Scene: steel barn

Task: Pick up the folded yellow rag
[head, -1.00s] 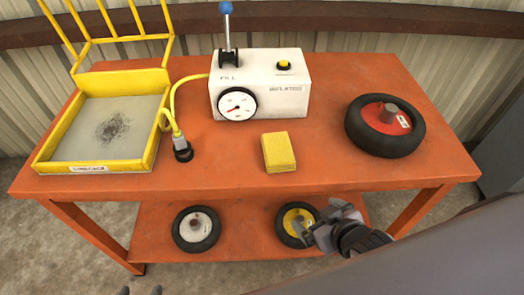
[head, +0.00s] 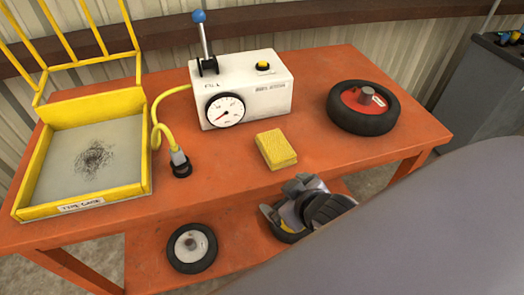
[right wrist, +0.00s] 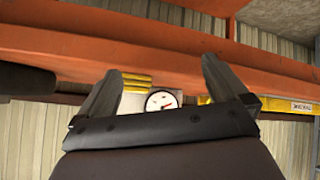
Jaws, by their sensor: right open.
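The folded yellow rag (head: 276,149) lies on the orange table top near its front edge, in front of the white inflator box. My right gripper (head: 288,196) is open and empty, just in front of the table edge below the rag in the head view. In the right wrist view, the yellow rag (right wrist: 137,80) shows as a layered edge between the two spread fingers of the right gripper (right wrist: 160,68), still apart from them. My left gripper is not in view.
The white inflator box (head: 270,93) with gauge and lever stands behind the rag. A red-hubbed wheel (head: 350,120) lies to the right, a yellow caged tray (head: 147,165) to the left. The lower shelf (head: 150,260) holds a wheel (head: 192,248) and another, partly hidden by my gripper.

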